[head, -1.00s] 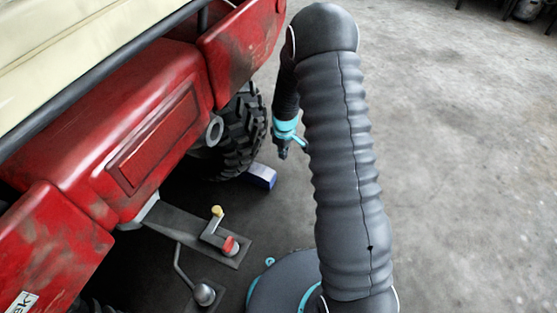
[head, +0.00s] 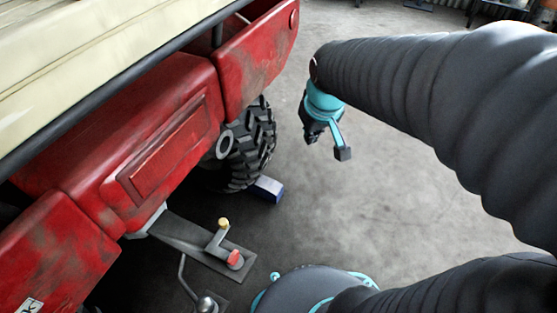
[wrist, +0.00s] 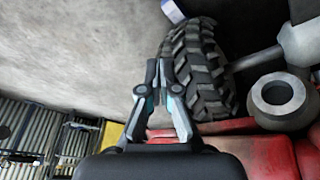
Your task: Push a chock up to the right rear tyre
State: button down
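The right rear tyre (head: 252,150) is black with chunky tread, under the red rear body. The chock (head: 266,188), a small blue block with a pale face, lies on the floor at the tyre's foot. Whether they touch I cannot tell. In the wrist view the tyre (wrist: 202,70) is right of the fingers, and the chock (wrist: 173,10) is partly cut off at the top edge. My gripper (head: 312,133) hangs in the air right of the tyre and above the chock's height. Its two fingers (wrist: 158,78) are together, with nothing seen between them.
The quad's red body (head: 150,150) and cream rack (head: 90,60) fill the left. Concrete floor (head: 390,180) on the right is clear. Dark items stand along the far edge.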

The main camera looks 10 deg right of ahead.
jog(key=s+r+m+t, duration=0.1)
jog(key=s+r, duration=0.3)
jog(key=s, duration=0.9)
jog(key=shift+m+t, duration=0.3)
jog(key=shift+m, duration=0.5)
jog(key=shift+s+a+r, duration=0.1)
